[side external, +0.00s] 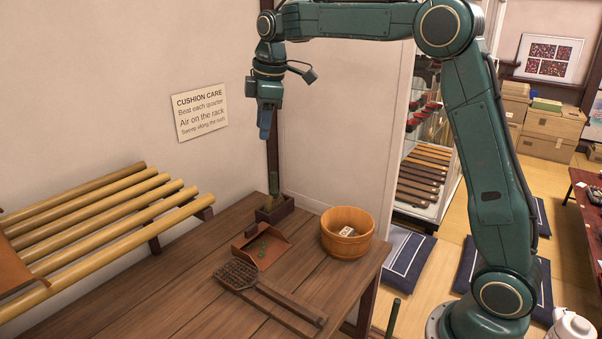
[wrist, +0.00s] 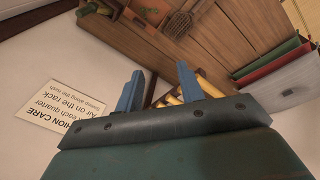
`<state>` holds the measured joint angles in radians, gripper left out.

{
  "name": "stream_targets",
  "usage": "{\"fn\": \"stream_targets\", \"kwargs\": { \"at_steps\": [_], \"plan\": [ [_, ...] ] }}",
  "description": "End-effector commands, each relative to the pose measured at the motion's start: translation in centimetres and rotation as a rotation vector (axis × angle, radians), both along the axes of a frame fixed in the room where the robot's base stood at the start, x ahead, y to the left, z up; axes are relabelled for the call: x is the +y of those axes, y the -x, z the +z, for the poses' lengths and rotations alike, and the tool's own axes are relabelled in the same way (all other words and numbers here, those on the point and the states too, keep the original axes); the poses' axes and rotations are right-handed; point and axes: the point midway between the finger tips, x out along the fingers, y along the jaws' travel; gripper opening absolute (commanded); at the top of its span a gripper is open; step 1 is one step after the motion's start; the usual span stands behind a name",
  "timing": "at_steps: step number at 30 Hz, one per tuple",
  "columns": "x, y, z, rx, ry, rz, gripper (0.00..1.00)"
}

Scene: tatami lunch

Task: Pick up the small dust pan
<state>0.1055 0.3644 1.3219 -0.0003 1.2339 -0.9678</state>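The small dust pan (side external: 248,243) is reddish brown and lies on the wooden table (side external: 180,290), with several small green bits in it. In the wrist view, part of the pan (wrist: 155,18) shows at the top edge. My gripper (side external: 265,136) hangs high above the table, well above the pan and apart from it, pointing down. In the wrist view its two blue fingers (wrist: 160,70) stand apart with nothing between them.
A woven beater (side external: 238,274) lies just in front of the pan. A wooden tub (side external: 347,243) stands to its right, holding a small pale item. A brush in a dark holder (side external: 274,212) stands behind it. A bamboo rack (side external: 110,220) is at left, below a wall sign (side external: 200,112).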

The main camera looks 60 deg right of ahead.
Motion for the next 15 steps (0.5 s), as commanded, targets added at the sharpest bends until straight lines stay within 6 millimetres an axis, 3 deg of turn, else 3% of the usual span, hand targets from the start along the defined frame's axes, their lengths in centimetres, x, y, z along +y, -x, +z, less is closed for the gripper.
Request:
{"fn": "stream_targets", "kwargs": {
  "at_steps": [6,15],
  "plan": [
    [-1.4,-4.4,-3.1,0.044,0.023,0.118,0.38],
    [-3.2,-9.2,-8.2,0.1,0.045,0.287,0.38]
  ]
}}
